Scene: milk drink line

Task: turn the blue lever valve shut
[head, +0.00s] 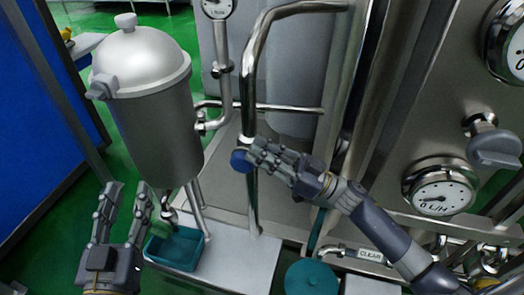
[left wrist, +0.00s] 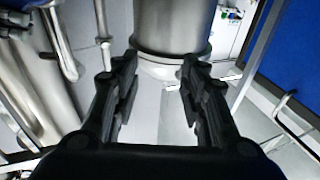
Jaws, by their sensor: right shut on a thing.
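The blue lever valve (head: 239,161) sits on a vertical steel pipe in the middle of the head view. My right gripper (head: 262,155) is at the valve, its fingers shut on the blue lever and covering part of it. The lever's exact angle is hard to tell behind the fingers. My left gripper (head: 122,200) is at the lower left of the head view, open and empty, below the steel tank. In the left wrist view the fingers of my left gripper (left wrist: 158,80) stand apart with nothing between them.
A lidded steel tank (head: 155,125) stands at the left; it also shows in the left wrist view (left wrist: 172,28). A teal tray (head: 176,249) lies beneath it. A round teal container (head: 311,279) is at the bottom. Gauges (head: 440,190) and a panel fill the right side.

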